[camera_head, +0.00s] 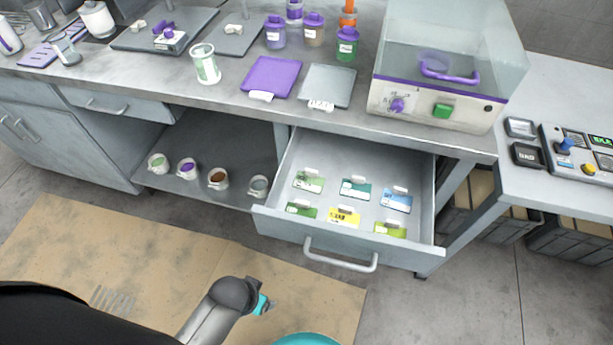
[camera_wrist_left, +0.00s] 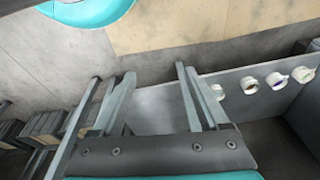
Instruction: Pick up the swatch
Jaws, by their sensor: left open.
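Several small swatch cards lie in two rows in an open drawer (camera_head: 345,244). The back row holds a green swatch (camera_head: 309,184), a teal swatch (camera_head: 354,191) and a blue swatch (camera_head: 397,202). The front row holds a green swatch (camera_head: 300,211), a yellow swatch (camera_head: 343,218) and a yellow-green swatch (camera_head: 389,231). Each has a white piece at its upper edge. My left gripper (camera_wrist_left: 155,72) is open and empty in the left wrist view, where I make out no swatch. Its fingers do not show clearly in the head view. My right gripper is not in view.
The drawer handle (camera_head: 340,262) sticks out in front. Several cups (camera_head: 217,178) stand on the open shelf left of the drawer. The worktop above holds a purple mat (camera_head: 272,75), a grey mat (camera_head: 328,86), jars and a clear-hooded machine (camera_head: 432,112).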

